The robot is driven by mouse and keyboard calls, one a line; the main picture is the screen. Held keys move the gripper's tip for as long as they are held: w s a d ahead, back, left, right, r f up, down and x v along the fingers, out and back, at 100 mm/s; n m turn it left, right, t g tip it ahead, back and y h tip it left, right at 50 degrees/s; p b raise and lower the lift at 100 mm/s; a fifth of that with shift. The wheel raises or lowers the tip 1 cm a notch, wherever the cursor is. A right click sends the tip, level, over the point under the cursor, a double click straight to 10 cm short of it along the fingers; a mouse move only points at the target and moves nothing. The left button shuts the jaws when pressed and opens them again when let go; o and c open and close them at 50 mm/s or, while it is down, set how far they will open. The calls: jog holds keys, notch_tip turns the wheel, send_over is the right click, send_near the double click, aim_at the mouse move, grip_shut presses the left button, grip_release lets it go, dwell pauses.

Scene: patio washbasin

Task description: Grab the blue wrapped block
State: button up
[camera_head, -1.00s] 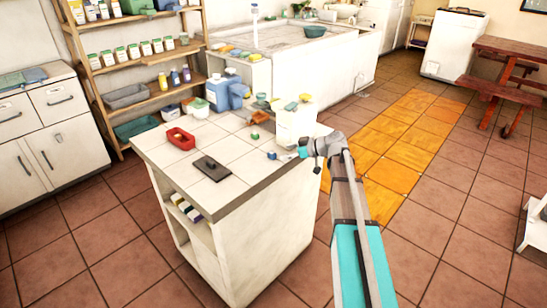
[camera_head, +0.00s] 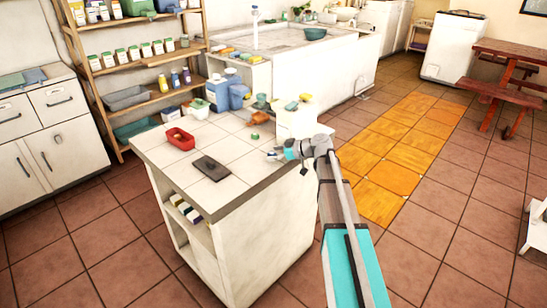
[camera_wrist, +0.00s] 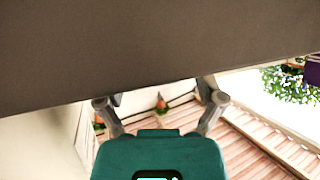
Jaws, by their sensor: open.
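My gripper (camera_head: 273,154) is at the right edge of the tiled worktop, low over the tiles. In the wrist view its two fingers (camera_wrist: 160,98) are spread apart, with nothing visible between them. I cannot make out a blue wrapped block for certain. The small blue item seen earlier on the worktop near this edge does not show now; my gripper covers that spot. A broad grey-brown surface (camera_wrist: 150,50) fills the top of the wrist view, close to the fingers; I cannot tell what it is.
Bare tiles lie left of my gripper.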

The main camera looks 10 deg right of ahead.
dwell(0.4)
jog(key=c, duration=1.1)
